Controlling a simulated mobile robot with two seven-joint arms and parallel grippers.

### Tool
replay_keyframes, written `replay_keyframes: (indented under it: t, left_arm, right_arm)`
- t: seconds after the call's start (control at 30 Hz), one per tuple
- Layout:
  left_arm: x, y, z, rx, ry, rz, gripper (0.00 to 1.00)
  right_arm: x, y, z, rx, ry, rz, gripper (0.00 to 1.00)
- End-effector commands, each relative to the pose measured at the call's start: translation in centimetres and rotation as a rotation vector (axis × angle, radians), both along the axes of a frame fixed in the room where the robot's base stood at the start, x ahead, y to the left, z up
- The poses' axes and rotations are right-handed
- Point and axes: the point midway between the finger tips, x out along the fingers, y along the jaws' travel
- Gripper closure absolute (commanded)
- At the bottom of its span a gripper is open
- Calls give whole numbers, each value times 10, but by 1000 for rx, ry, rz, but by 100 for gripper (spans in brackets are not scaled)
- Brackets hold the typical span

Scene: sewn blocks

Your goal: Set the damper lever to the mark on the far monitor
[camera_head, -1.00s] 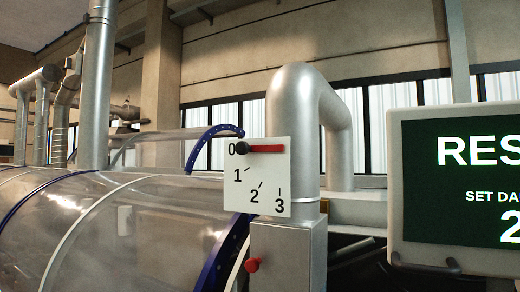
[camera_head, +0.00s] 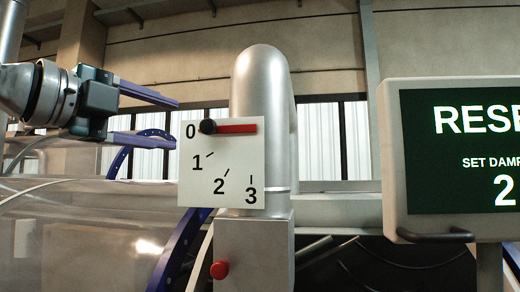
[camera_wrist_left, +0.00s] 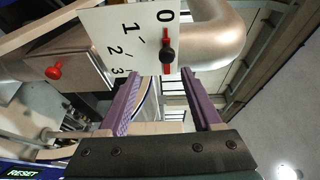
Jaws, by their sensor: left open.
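The damper lever (camera_head: 235,128) is a red bar on a white dial plate (camera_head: 187,185) marked 0, 1, 2, 3. Its black knob (camera_head: 208,126) is at the left end, beside the 0, and the bar lies level. The monitor (camera_head: 391,150) at right reads "RESE", "SET DAMP" and a large 2, cut by the frame edge. My left gripper (camera_head: 177,123) is open and empty, left of the plate, its fingers pointing at the knob. In the left wrist view, the knob (camera_wrist_left: 167,55) is ahead of the open fingers (camera_wrist_left: 160,73), apart from them. My right gripper is not in view.
A red button (camera_head: 219,270) is on the grey box (camera_head: 255,252) below the plate. A thick metal pipe (camera_head: 262,80) rises behind the plate. A clear duct with blue rims (camera_head: 90,235) runs at lower left. Open space lies between plate and monitor.

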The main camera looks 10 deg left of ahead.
Motion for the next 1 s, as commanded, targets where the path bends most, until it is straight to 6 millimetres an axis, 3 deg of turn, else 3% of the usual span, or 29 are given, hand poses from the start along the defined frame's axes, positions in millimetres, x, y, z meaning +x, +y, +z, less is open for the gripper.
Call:
replay_keyframes:
  t: [0.13, 0.53, 0.73, 1.0]
  left_arm:
    - [7, 0, 16, 14, -37, -3, 34]
    - [68, -30, 18, 13, -30, -3, 34]
    - [85, -37, 14, 15, -32, -3, 34]
    - [90, -39, 10, 16, -34, -3, 34]
  right_arm:
    - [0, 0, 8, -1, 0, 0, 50]
    - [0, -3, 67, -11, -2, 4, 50]
    - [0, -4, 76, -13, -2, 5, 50]
    - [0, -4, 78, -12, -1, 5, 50]
